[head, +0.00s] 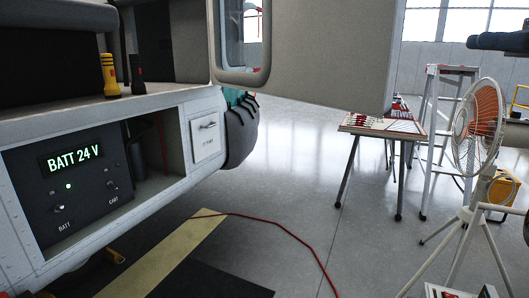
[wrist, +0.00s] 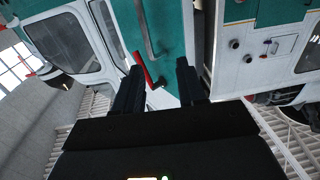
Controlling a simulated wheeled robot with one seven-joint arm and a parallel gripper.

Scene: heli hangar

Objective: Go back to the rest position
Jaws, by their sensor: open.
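My gripper (wrist: 158,80) shows in the wrist view with its two dark fingers apart and nothing held between them. Beyond the fingers is a teal and white helicopter side (wrist: 172,55) with a red handle (wrist: 143,68); the handle appears between the fingers, and I cannot tell the distance to it. My gripper does not show clearly in the head view.
A yellow flashlight (head: 110,76) and a black one (head: 138,74) stand on the ledge. A grey door (head: 320,50) hangs open above. A red cable (head: 285,232) crosses the floor. A tool table (head: 385,125), stepladder (head: 430,140) and fan (head: 478,125) stand right. The middle floor is mostly clear.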

